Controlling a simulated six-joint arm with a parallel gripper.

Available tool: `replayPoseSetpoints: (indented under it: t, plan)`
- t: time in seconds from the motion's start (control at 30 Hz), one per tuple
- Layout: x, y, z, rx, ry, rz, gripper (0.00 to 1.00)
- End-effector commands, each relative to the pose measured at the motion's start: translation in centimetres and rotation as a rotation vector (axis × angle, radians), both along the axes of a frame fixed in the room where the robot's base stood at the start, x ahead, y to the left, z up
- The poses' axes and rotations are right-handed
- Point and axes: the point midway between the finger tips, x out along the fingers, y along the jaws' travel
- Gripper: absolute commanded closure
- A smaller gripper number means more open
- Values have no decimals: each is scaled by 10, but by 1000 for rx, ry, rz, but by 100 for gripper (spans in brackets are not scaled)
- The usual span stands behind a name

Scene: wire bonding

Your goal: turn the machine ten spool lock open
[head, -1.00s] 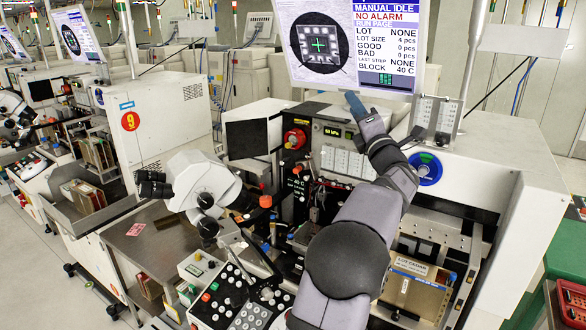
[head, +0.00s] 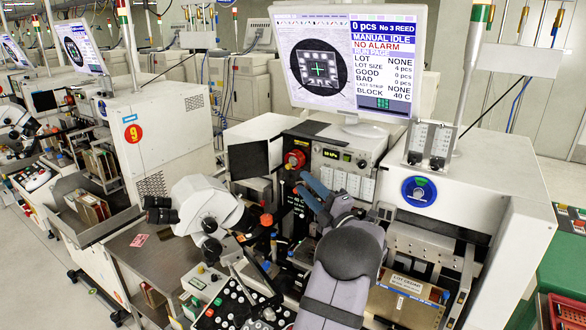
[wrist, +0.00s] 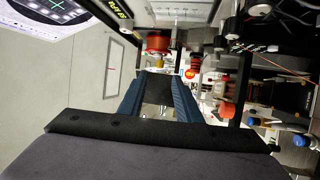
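Machine ten appears to be the near white machine (head: 490,185), with a screen on top. A round blue disc (head: 419,190) with a pale centre is on its front, right of my gripper. I cannot tell whether it is the spool lock or a label. A red knob (head: 295,159) sits on the front panel, just above and left of my fingertips. My gripper (head: 305,184) has blue fingers and is in front of the panel. In the wrist view its fingers (wrist: 158,78) stand apart with nothing visible between them. Red knob-like parts (wrist: 192,73) show beyond the fingertips.
The screen (head: 350,62) hangs above the panel. A white microscope (head: 210,205) stands left of my gripper, with a button console (head: 240,310) below. A gold-brown magazine (head: 405,300) lies at lower right. A neighbouring machine bears a red disc marked 9 (head: 133,133).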

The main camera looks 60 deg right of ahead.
Motion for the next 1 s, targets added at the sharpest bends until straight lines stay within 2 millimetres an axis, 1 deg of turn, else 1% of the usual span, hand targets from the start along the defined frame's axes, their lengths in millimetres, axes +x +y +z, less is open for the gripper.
replayPoseSetpoints:
  t: [0.17, 0.5, 0.6, 0.77, 1.0]
  plan:
    - [11, -4, 4, 0, 1, 1, 69]
    - [49, -21, 15, -1, 0, 1, 69]
    - [57, -24, 17, -2, 1, 0, 69]
    - [64, -27, 17, -2, 0, -2, 69]
    - [65, -28, 16, -2, 0, -2, 69]
